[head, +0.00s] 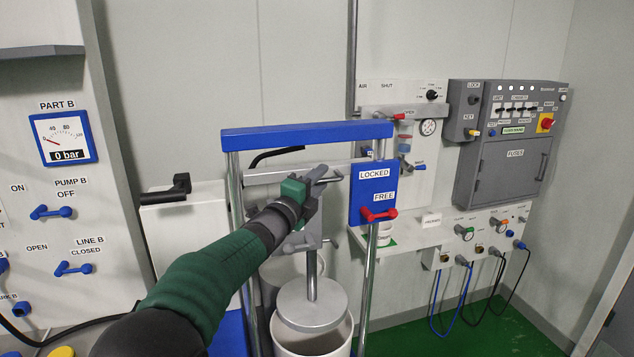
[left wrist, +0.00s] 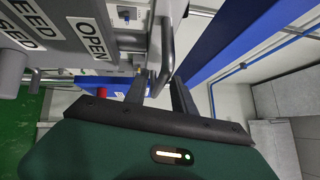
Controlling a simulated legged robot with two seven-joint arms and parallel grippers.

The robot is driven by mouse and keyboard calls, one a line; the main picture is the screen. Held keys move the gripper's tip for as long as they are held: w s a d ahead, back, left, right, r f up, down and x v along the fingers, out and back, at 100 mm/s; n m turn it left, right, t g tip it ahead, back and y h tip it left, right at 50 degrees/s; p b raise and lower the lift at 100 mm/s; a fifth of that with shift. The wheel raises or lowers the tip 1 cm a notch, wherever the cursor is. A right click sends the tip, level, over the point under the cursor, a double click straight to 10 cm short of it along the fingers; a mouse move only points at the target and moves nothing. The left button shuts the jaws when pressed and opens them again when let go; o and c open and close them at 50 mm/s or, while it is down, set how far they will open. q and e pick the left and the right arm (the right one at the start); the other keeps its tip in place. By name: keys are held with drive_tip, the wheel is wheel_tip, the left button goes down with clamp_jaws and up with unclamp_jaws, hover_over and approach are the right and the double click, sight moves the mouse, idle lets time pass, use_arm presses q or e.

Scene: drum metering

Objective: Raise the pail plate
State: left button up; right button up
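The round grey pail plate (head: 300,306) hangs on a rod at the mouth of the white pail (head: 340,341), inside a blue-topped press frame (head: 300,137). A grey crosspiece above carries the rod. My left gripper (head: 322,178) is at this crosspiece. In the left wrist view, its two dark fingers (left wrist: 160,92) stand apart with a grey bar handle (left wrist: 166,45) between their tips; I see no firm grip on it. A red lever (head: 378,214) on the blue LOCKED/FREE panel (head: 373,188) lies level, just under FREE. My right gripper is out of view.
A panel with a gauge reading 0 bar (head: 64,137) and blue valves is at the left. An air panel (head: 400,140) and a grey control box (head: 510,150) are on the right wall. Green floor (head: 480,330) is open at the lower right.

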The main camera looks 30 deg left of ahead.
use_arm(q)
drive_tip(key=shift+f, duration=0.1)
drive_tip(key=shift+s+a, duration=0.1)
drive_tip(key=shift+s, duration=0.15)
drive_tip(key=s+d+f+b, duration=0.1)
drive_tip(key=s+f+b, duration=0.1)
drive_tip(key=s, duration=1.4)
drive_tip(key=shift+d+f, duration=0.15)
